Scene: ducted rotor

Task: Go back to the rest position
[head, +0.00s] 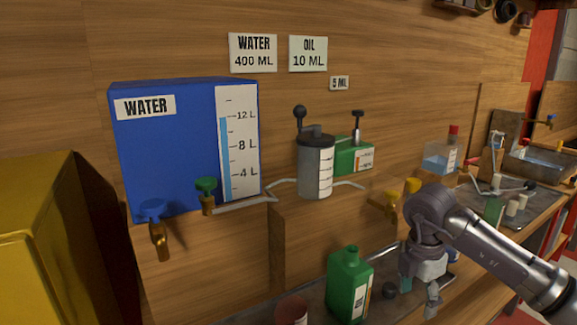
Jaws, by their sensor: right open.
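My right arm comes in from the right, and my right gripper (420,292) points down over the lower counter at the lower right. Its fingers are apart and nothing shows between them. A green bottle (349,285) stands upright to the left of it, apart from the fingers. A small dark round thing (389,290) lies between the bottle and the gripper. My left gripper is not in view.
A blue water tank (176,150) with taps and a grey graduated cylinder (316,168) stand on a wooden ledge. A yellow box (38,240) fills the left side. A reddish cup (291,311) stands at the bottom edge. More containers and a sink (540,163) are at the right.

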